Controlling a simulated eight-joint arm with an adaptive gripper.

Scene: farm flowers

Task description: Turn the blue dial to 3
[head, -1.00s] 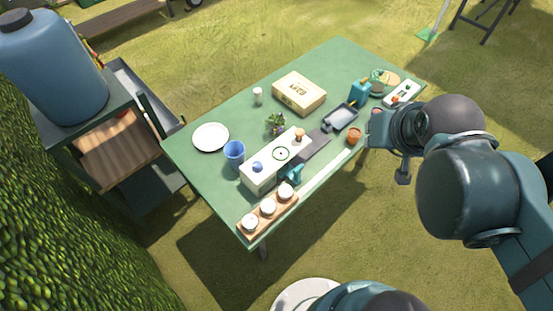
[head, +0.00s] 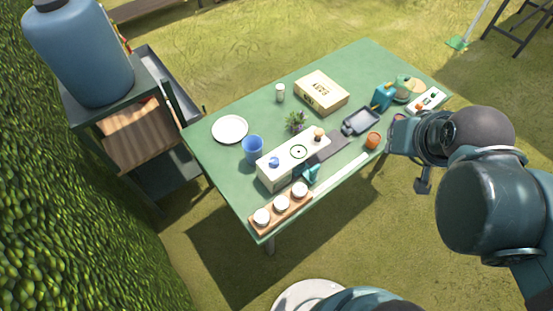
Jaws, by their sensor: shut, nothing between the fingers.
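The blue dial (head: 274,161) is a small round knob on the top left part of a long white box (head: 284,176) on the green table. The dial's numbers and pointer are too small to read. My gripper (head: 422,186) is shut and empty, hanging beyond the table's right front edge, well to the right of the dial. Its fingers are small and partly hidden by my wrist.
A blue cup (head: 253,150) stands close left of the box and a plant (head: 295,121) behind it. A wooden rack (head: 281,211) with white jars and a teal object (head: 311,173) lie in front.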

